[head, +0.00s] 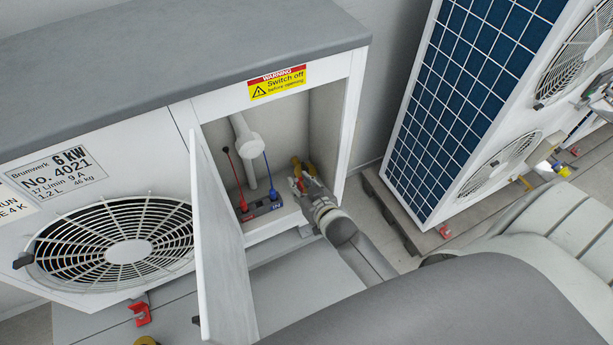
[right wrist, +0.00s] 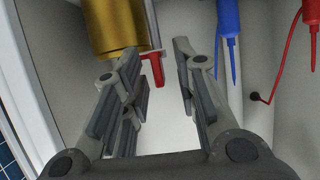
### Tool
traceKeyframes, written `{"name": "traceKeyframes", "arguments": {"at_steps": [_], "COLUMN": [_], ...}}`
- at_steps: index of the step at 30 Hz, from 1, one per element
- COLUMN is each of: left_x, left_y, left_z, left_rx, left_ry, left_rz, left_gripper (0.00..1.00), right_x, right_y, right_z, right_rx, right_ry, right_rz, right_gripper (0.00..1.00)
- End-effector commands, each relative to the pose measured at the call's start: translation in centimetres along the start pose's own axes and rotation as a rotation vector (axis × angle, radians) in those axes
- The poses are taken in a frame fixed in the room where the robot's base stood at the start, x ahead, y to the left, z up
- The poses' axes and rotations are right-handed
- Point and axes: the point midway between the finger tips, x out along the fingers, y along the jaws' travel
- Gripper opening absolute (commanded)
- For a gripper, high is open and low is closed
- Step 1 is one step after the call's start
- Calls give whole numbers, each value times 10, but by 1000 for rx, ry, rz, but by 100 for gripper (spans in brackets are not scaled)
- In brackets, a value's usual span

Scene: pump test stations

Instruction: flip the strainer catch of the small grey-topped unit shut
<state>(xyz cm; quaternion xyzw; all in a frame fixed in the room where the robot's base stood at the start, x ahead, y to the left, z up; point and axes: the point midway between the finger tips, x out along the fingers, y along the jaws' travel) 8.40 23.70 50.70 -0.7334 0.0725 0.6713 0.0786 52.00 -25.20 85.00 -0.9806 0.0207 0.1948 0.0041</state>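The small grey-topped unit (head: 180,60) has its front compartment open, with its white door (head: 222,240) swung out. Inside is a brass strainer body (head: 296,163); it also shows at the upper left of the right wrist view (right wrist: 115,28). A red catch (right wrist: 153,70) hangs beside the brass on a thin metal rod; I cannot tell its exact position. My right gripper (head: 306,188) reaches into the compartment from the lower right. In the right wrist view its fingers (right wrist: 157,58) are apart and empty, with the red catch between and beyond their tips. My left gripper is not in view.
A red probe (head: 243,203) and a blue probe (head: 271,175) stand left of the gripper, near a white pipe (head: 246,150). The compartment's right wall (head: 328,125) is close beside the gripper. A blue-finned unit (head: 465,90) stands to the right.

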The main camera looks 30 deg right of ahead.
Motion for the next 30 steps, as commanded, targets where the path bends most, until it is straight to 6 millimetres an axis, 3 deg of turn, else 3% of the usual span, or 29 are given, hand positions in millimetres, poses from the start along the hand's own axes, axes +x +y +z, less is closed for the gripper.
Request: {"name": "traceKeyframes", "arguments": {"at_steps": [5,18,24,30], "left_x": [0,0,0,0], "left_y": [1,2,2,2], "left_z": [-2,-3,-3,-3], "left_rx": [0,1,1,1], "left_ry": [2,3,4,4], "left_rz": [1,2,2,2], "left_gripper": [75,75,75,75], "right_x": [-20,-99,-115,-118], "right_y": [0,0,0,0], "right_z": [2,1,0,0], "right_rx": [0,1,1,1], "right_ry": [-2,-2,0,0], "right_rz": [0,0,0,0], "right_gripper": [28,28,28,28]}}
